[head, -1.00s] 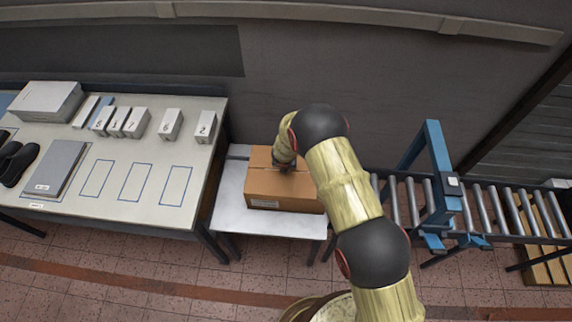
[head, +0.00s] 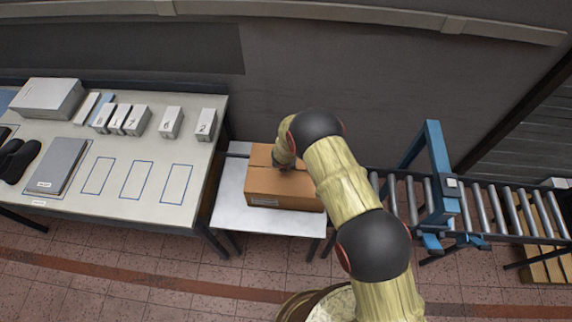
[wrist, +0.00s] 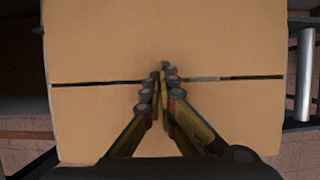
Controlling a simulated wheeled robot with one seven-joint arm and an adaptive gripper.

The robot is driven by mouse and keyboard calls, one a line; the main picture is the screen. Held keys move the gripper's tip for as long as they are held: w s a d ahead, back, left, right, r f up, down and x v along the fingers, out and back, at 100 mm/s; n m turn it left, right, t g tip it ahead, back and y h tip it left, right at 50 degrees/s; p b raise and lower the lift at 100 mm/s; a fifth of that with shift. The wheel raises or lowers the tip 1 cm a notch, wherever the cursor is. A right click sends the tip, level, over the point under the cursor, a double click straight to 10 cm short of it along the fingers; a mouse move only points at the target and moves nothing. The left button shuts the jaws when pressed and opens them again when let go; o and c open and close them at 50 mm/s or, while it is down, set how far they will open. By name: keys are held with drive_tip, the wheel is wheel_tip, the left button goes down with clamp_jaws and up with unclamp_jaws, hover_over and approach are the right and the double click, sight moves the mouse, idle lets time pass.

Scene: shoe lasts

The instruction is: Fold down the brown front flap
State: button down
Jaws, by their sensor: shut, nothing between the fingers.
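The brown cardboard box (head: 285,195) stands on the white side table, partly behind my arm in the head view. In the wrist view its top shows two brown flaps lying about flat, the far flap (wrist: 100,40) and the near flap (wrist: 80,118), with a thin dark gap between them. I take the near one as the front flap. My gripper (wrist: 161,75) is shut and empty, its fingertips over the gap near the middle of the box top. Whether the fingertips touch the cardboard I cannot tell. In the head view the fingertips (head: 284,165) are small and dark.
The white side table (head: 229,205) has bare room left of the box. A larger table (head: 75,200) to the left holds numbered white blocks (head: 171,122), a grey folder (head: 58,165) and dark shoe lasts (head: 18,160). A roller conveyor (head: 487,212) with a blue frame (head: 437,180) stands to the right.

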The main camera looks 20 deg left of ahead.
drive_tip(key=shift+r, duration=0.1)
idle(0.6)
drive_tip(key=shift+r+p, duration=0.75)
drive_tip(key=shift+r, duration=0.15)
drive_tip(key=r, duration=0.1)
drive_tip(key=r+p, duration=0.2)
drive_tip(key=r, duration=0.1)
drive_tip(key=shift+w+r, duration=0.1)
drive_tip(key=shift+w, duration=0.25)
drive_tip(key=w+a+r+p, duration=0.1)
drive_tip(key=w+r+p, duration=0.1)
drive_tip(key=w+r, duration=0.4)
drive_tip(key=shift+a+r, duration=0.15)
drive_tip(key=shift+a, duration=0.15)
drive_tip(key=shift+w, duration=0.1)
